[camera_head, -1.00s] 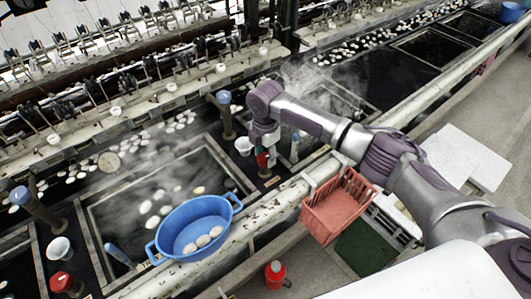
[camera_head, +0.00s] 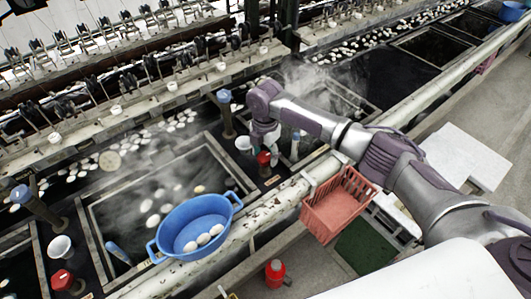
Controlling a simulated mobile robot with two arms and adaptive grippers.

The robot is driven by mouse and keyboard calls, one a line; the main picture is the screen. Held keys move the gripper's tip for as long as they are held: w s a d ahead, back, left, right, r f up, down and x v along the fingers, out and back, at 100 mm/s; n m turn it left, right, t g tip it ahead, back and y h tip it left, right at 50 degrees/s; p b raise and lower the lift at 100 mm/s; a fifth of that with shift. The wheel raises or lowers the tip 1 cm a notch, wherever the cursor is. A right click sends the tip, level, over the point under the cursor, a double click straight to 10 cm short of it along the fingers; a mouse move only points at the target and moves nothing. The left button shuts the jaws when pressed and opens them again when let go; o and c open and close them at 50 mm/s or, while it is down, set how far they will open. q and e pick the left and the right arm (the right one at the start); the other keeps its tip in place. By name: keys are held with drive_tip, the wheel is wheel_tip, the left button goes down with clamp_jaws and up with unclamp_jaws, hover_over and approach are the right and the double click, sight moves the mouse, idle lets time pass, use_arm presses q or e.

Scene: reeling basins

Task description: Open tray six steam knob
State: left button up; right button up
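A red steam knob (camera_head: 263,158) stands on the dark divider between two basins, in the middle of the head view. My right arm reaches in from the right, and its gripper (camera_head: 264,142) points down just over this knob. The fingers are small here, and I cannot tell whether they touch the knob or how far apart they are. A second red knob (camera_head: 63,281) stands on the divider at the lower left, away from my arm. My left gripper is not in view.
A white cup (camera_head: 244,145), a blue-topped post (camera_head: 225,105) and a pale blue-grey handle (camera_head: 295,146) stand close around the gripper. A blue basin (camera_head: 171,239) with white cocoons and a red basket (camera_head: 338,212) sit along the front edge. Steam hangs over the water.

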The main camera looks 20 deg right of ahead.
sight(265, 155)
drive_tip(key=shift+o, duration=0.3)
wheel_tip(265, 155, up, 12)
idle(0.5)
